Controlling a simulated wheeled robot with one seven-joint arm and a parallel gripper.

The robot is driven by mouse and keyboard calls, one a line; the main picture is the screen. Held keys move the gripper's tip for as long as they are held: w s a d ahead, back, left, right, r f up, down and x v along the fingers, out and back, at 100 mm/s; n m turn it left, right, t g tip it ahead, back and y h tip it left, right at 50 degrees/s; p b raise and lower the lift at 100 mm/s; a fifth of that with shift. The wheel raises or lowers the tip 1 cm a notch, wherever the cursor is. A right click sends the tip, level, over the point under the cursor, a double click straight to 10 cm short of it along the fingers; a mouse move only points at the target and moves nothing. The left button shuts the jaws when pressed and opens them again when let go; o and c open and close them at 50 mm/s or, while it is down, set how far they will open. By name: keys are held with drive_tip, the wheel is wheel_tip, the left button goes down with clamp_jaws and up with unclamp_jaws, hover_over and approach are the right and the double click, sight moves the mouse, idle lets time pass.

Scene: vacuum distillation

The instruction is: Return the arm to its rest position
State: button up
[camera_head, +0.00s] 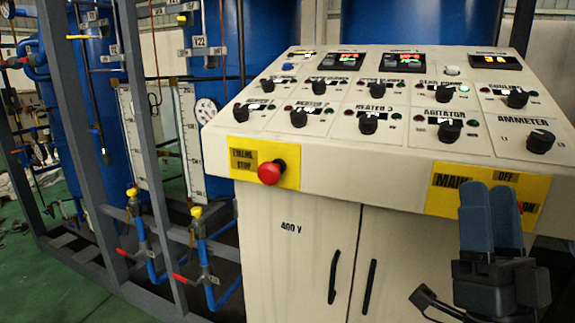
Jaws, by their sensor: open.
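My gripper (490,212) is at the lower right, in front of the control cabinet (275,225). Its two blue fingers point up and look close together in this view. I see nothing held between them. The fingers cover part of the yellow main switch plate (446,194), and a bit of red shows just right of them. I cannot tell how far the fingertips are from the panel. The rest of my arm is mostly out of view.
The cabinet has rows of black knobs, lit displays and a red emergency stop button (270,172). Blue tanks (420,20) stand behind it. A grey metal frame (150,170) with yellow-topped valves (196,212) is at the left. Green floor (40,285) is clear at the lower left.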

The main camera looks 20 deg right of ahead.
drive_tip(key=s+a+f+n+g+y, duration=0.2)
drive_tip(key=s+a+f+n+y, duration=0.3)
drive_tip(key=f, duration=0.3)
drive_tip(key=s+a+f+n+g+y, duration=0.3)
drive_tip(key=f+n+y, duration=0.2)
drive_tip(key=f+y, duration=0.25)
drive_tip(key=s+a+f+g, duration=0.3)
drive_tip(key=s+f, duration=0.1)
drive_tip(key=s, duration=0.2)
drive_tip(key=s+a+f+n+g+y, duration=0.1)
drive_tip(key=s+a+f+g, duration=0.1)
drive_tip(key=s, duration=0.5)
wheel_tip(320, 180, down, 2)
drive_tip(key=shift+a+f+n+g, duration=0.15)
drive_tip(key=shift+a+n+g, duration=0.2)
drive_tip(key=shift+g, duration=0.35)
